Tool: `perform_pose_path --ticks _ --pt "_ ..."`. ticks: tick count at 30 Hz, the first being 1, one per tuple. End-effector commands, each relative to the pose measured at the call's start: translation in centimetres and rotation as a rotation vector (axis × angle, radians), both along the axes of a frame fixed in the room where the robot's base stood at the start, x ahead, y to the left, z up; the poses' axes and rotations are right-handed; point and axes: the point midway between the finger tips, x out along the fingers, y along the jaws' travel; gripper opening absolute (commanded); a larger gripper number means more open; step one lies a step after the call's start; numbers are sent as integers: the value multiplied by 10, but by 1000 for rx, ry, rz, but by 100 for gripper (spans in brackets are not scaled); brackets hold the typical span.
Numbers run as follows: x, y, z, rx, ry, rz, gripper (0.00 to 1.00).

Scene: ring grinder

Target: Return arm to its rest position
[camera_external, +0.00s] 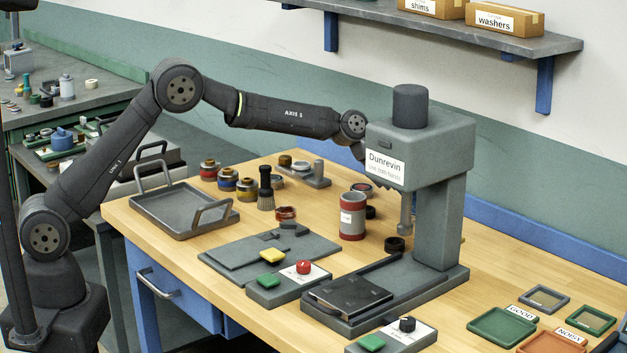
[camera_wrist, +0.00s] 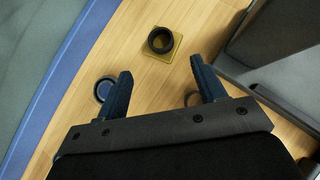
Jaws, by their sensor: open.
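In the wrist view my gripper (camera_wrist: 160,66) is open, its two dark fingers apart with nothing between them. Beyond the fingertips a black ring (camera_wrist: 151,42) lies on a yellow square pad (camera_wrist: 177,50) on the wooden bench. In the external view my arm (camera_external: 285,114) reaches across the bench, its wrist (camera_external: 353,125) bent down just left of the grinder head (camera_external: 420,145). I cannot tell the gripper's exact height above the bench.
The grinder column (camera_external: 437,222) stands close by. A red-banded can (camera_external: 353,218), a brush (camera_external: 266,190), several small jars and a handled tray (camera_external: 165,212) stand below the arm. A wall shelf (camera_external: 420,22) runs above. A small blue-grey ring (camera_wrist: 98,90) lies beside the left finger.

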Motion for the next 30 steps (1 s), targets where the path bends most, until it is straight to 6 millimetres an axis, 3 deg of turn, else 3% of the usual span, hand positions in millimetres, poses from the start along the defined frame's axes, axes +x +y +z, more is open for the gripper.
perform_pose_path --ticks 21,30 --pt "-1 -66 -67 0 0 -1 64" --pt "0 -81 -82 0 -1 -1 64"
